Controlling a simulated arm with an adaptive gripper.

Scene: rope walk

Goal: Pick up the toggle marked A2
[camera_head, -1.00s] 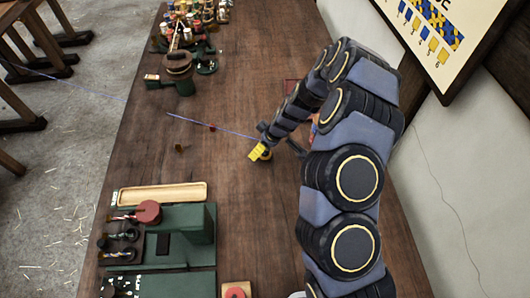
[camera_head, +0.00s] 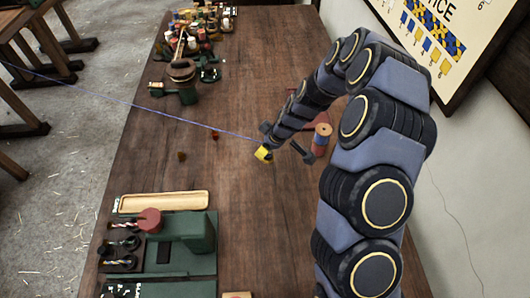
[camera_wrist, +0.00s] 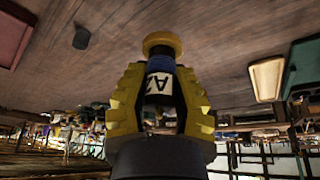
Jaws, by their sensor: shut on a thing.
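The toggle marked A2 (camera_wrist: 160,84) shows in the wrist view, with a white label, a blue band and a yellowish round end. My gripper (camera_wrist: 160,98) has its yellow fingers closed on both sides of it. The toggle's lower part is hidden between the fingers. In the head view my gripper (camera_head: 264,154) is over the middle of the table; the toggle is too small to make out there.
A blue cord (camera_head: 130,104) runs from the left to near my gripper. A wooden tray (camera_head: 163,202) and green stand (camera_head: 188,232) are nearer; a spool (camera_head: 322,138) stands right. Bare table (camera_head: 262,215) lies in front.

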